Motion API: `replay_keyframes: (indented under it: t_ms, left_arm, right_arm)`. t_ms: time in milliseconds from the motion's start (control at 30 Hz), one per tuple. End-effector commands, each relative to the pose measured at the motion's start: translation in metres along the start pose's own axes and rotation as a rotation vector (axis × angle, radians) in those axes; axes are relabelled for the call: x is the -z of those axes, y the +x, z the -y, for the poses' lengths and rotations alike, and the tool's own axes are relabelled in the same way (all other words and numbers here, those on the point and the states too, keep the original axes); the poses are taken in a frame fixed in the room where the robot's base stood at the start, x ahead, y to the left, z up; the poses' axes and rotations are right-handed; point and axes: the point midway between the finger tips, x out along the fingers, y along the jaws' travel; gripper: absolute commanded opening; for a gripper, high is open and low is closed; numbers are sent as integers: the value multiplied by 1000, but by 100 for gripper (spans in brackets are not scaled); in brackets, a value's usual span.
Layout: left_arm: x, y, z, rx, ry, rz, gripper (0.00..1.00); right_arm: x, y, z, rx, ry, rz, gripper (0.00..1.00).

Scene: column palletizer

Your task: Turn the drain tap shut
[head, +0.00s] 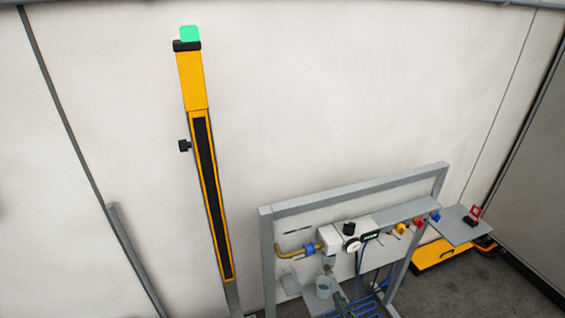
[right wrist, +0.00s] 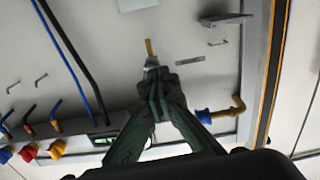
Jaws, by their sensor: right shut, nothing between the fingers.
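The drain tap is hard to make out. In the right wrist view, a short brass stem (right wrist: 150,47) with a small grey body shows just beyond my fingertips, and I take it for the tap's outlet. My right gripper (right wrist: 156,76) has its dark green fingers brought together, with nothing seen between them. Its tips overlap the tap area, so I cannot tell whether they touch it. The tap's handle position is not clear. My left gripper is not in view.
A grey frame (head: 350,190) surrounds the panel. A pressure gauge (head: 352,244), a blue valve (head: 309,249) on a brass pipe and coloured knobs (head: 401,229) sit close by. Blue hoses (right wrist: 67,55) hang beside the gripper.

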Motion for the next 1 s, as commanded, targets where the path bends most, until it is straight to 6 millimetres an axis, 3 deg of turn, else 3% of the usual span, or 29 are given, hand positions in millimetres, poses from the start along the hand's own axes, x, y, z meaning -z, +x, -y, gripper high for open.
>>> replay_keyframes:
  t_ms: [133,333,567,833,1000]
  left_arm:
    - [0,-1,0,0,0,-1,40]
    - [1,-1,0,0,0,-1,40]
    - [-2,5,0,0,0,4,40]
    - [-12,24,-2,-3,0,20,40]
    - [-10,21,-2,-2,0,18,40]
  right_arm:
    - [-4,-1,3,-1,290,0,0]
    - [-8,-2,4,-3,528,0,0]
    - [-11,6,5,-2,591,-1,0]
    - [-13,39,5,-3,588,0,0]
    - [-8,57,5,-2,588,-2,0]
